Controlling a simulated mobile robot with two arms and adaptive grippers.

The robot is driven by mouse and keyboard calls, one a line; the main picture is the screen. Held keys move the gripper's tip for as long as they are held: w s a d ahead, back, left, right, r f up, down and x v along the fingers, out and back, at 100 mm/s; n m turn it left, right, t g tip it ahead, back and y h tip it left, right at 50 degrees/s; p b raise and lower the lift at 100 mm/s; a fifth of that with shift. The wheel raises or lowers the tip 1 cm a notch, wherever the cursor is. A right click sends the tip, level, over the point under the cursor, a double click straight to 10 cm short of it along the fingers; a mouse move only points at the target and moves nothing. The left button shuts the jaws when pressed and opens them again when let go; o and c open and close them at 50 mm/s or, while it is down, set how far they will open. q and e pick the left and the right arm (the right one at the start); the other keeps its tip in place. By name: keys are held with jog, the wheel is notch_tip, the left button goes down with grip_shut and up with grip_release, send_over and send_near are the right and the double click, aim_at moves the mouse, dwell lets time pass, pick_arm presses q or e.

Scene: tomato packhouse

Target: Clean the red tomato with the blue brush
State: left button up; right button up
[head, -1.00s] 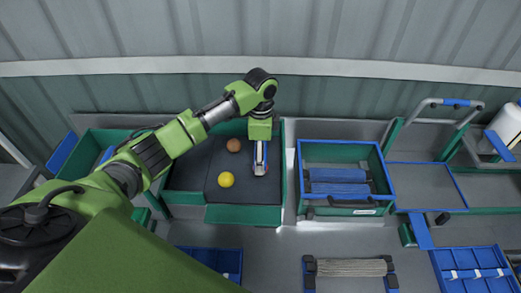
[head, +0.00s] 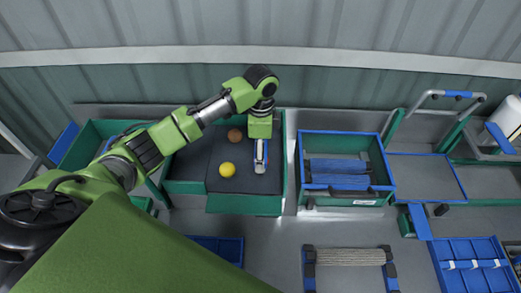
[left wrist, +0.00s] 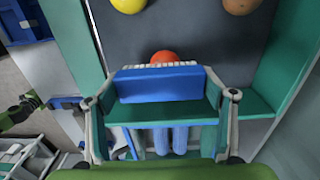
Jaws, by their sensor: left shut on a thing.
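My left gripper (head: 260,160) reaches down into the dark-lined green tray (head: 243,205). In the left wrist view, its two fingers (left wrist: 162,98) are shut on the blue brush (left wrist: 158,84), one at each end. The brush's pale bristles face the red tomato (left wrist: 164,57), which shows just beyond them with its near side hidden. I cannot tell whether the bristles touch it. In the head view the red tomato is hidden behind the gripper. My right gripper is not in view.
A yellow tomato (head: 227,169) and an orange-brown tomato (head: 235,135) lie to the gripper's left in the tray. A green and blue crate (head: 347,144) holding blue items stands to the right. The tray's front floor is clear.

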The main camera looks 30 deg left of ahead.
pick_arm(q)
jog(key=shift+s+f, duration=0.15)
jog(key=shift+f, duration=0.15)
jog(key=shift+w+a+f+b, duration=0.15)
jog(key=shift+w+a, duration=0.2)
jog(key=shift+w, duration=0.4)
jog(key=shift+w+a+r+b, duration=0.15)
jog(key=shift+w+a, duration=0.15)
jog(key=shift+w, duration=0.4)
jog(key=shift+w+a+r, duration=0.1)
jog(key=shift+w+a, duration=0.1)
jog(key=shift+w, duration=0.15)
jog(key=shift+w+a, duration=0.15)
jog(key=shift+w, duration=0.05)
jog(key=shift+r, duration=0.3)
jog(key=shift+w+r+p, duration=0.25)
jog(key=shift+r+p, duration=0.1)
jog(key=shift+r, duration=2.4)
jog(key=shift+s, duration=0.1)
